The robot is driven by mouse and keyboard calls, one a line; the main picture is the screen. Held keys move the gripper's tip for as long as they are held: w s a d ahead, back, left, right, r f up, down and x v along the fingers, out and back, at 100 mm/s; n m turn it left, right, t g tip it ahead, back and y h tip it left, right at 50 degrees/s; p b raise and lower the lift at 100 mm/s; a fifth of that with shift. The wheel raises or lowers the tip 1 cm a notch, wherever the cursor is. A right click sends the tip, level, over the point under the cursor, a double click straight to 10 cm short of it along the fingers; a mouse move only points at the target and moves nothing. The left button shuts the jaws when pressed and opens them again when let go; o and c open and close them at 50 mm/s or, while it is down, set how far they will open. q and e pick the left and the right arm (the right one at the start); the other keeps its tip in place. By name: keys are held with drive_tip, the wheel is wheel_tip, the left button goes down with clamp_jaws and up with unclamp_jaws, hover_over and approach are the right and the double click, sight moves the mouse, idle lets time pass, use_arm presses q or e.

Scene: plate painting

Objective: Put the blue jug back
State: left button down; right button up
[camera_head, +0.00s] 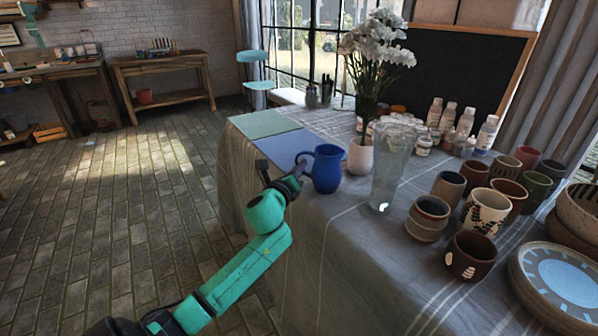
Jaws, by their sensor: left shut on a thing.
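The blue jug (327,169) stands upright at the left front edge of the cloth-covered table, its handle toward the left. My left gripper (300,168) comes in from the left on a green arm and is shut on the jug at its handle side. The fingertips are small and partly hidden against the jug. The jug's base appears at the tabletop; I cannot tell whether it touches. My right gripper is not in view.
A blue mat (283,149) and a green mat (262,124) lie behind the jug. A clear glass vase (388,172) and a white flower vase (361,157) stand close on its right. Several cups (427,217), bottles (464,122) and a plate (562,280) fill the right side.

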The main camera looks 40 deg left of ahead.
use_arm(q)
drive_tip(key=c, duration=0.9)
unclamp_jaws()
drive_tip(key=shift+c, duration=0.2)
